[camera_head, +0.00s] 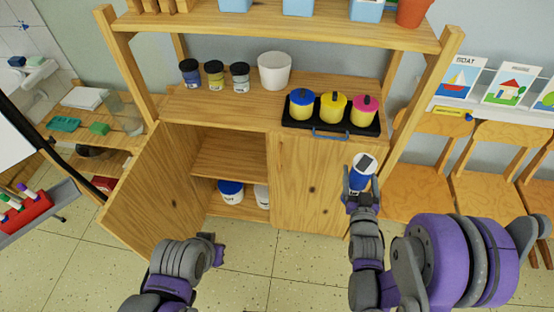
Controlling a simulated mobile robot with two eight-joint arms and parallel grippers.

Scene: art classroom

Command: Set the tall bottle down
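The tall bottle (360,178) is blue with a pale, dark-marked top. My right gripper (361,190) is shut around it and holds it up in front of the cabinet's closed right door (311,185). The bottle leans slightly, and its lower part is hidden by the fingers. My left gripper (217,246) is low, in front of the cabinet's open left side, away from the bottle. It holds nothing that I can see, and its finger opening is unclear.
The middle shelf (222,105) carries three small jars (214,75), a white bucket (274,71) and a black tray (317,127) with three lidded pots. Its front left is bare. The left door (150,190) stands open. Chairs (422,175) stand at right.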

